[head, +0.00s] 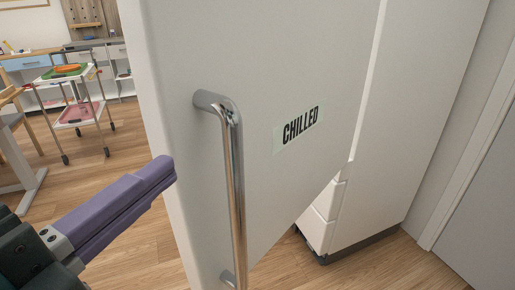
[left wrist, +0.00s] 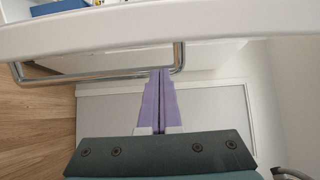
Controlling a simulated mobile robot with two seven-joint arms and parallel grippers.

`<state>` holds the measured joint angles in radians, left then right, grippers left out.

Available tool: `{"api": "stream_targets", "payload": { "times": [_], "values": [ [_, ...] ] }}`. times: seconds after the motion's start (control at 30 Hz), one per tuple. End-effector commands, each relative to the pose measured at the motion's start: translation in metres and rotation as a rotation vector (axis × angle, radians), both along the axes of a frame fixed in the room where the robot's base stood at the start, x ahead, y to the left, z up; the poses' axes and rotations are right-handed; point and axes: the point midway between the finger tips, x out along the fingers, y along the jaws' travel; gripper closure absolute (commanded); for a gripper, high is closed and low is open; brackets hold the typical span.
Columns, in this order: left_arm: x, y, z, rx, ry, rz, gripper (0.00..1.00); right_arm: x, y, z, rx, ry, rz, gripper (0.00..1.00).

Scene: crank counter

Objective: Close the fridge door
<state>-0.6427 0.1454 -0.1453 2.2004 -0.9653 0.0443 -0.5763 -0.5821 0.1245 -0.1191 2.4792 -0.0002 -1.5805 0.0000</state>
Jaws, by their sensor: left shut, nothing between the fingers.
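The white fridge door (head: 275,65) fills the middle of the head view and stands open, angled out from the fridge body (head: 415,110). It has a "CHILLED" label (head: 299,128) and a long upright chrome handle (head: 235,190). My right gripper is not in view.
White drawer fronts (head: 318,225) show below the door's lower edge. A grey wall or panel (head: 485,185) stands close on the right. A white trolley (head: 82,100) and benches stand far left. Wooden floor (head: 120,180) is clear between trolley and door.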

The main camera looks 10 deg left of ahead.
Motion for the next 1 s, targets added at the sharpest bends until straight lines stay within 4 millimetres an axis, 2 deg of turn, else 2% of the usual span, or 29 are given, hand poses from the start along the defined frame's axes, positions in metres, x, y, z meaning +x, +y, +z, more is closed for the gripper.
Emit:
{"api": "stream_targets", "payload": {
  "times": [0.17, 0.6, 0.8, 1.0],
  "values": [
    [0.015, -0.005, 0.004, 0.005, -0.008, -0.006, 1.0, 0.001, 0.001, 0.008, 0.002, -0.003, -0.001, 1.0],
    [0.084, -0.021, 0.002, 0.002, -0.005, -0.003, 1.0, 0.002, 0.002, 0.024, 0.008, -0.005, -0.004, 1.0],
    [0.096, -0.024, 0.001, 0.001, -0.003, -0.003, 1.0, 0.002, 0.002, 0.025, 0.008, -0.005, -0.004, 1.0],
    [0.096, -0.025, 0.001, 0.0, -0.002, -0.003, 1.0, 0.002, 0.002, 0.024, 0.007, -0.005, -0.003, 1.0]
  ]
}}
